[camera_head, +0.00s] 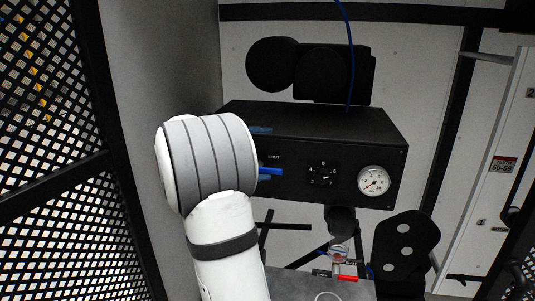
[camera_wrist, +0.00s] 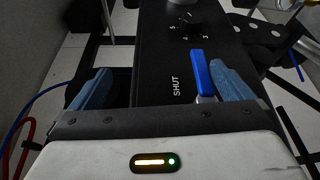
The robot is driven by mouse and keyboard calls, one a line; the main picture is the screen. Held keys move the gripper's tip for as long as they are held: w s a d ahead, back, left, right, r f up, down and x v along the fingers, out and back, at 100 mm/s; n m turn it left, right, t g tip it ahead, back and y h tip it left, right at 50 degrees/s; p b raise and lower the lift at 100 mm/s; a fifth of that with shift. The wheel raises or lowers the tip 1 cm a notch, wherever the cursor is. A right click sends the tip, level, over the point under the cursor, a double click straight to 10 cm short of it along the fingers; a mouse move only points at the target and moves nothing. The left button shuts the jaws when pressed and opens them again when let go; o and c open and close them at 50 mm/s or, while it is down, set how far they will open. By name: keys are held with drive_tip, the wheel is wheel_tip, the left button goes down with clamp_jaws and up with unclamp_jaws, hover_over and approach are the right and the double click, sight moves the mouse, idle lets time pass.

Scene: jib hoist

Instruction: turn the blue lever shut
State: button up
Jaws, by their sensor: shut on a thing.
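The blue lever (camera_head: 270,171) sticks out to the right on the front of a black box (camera_head: 340,150), below the printed word SHUT. In the wrist view the blue lever (camera_wrist: 203,75) stands beside the SHUT label, close against the right finger. My gripper (camera_wrist: 160,72) has its two blue-grey fingers far apart, with the lever between them; the left finger is well away from it. In the head view my gripper (camera_head: 263,152) is mostly hidden behind my white wrist. The lever's base is partly hidden in the wrist view.
A numbered knob (camera_head: 322,174) and a white gauge (camera_head: 373,181) sit right of the lever on the box. A black mesh panel (camera_head: 50,150) stands at the left. A red-handled fitting (camera_head: 344,278) is below the box. Blue and red hoses (camera_wrist: 25,125) run at left in the wrist view.

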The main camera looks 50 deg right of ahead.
drive_tip(key=shift+w+a+r, duration=0.3)
drive_tip(key=shift+w+a, duration=0.05)
drive_tip(key=shift+a, duration=0.15)
drive_tip(key=shift+w+a+r, duration=0.25)
drive_tip(key=shift+w+a, duration=0.05)
drive_tip(key=shift+a, duration=0.15)
drive_tip(key=shift+w+a, duration=0.35)
drive_tip(key=shift+a, duration=0.5)
drive_tip(key=c, duration=1)
drive_tip(key=shift+w+a+f, duration=0.25)
drive_tip(key=shift+w+a, duration=0.35)
drive_tip(key=shift+a, duration=0.2)
drive_tip(key=shift+p, duration=0.3)
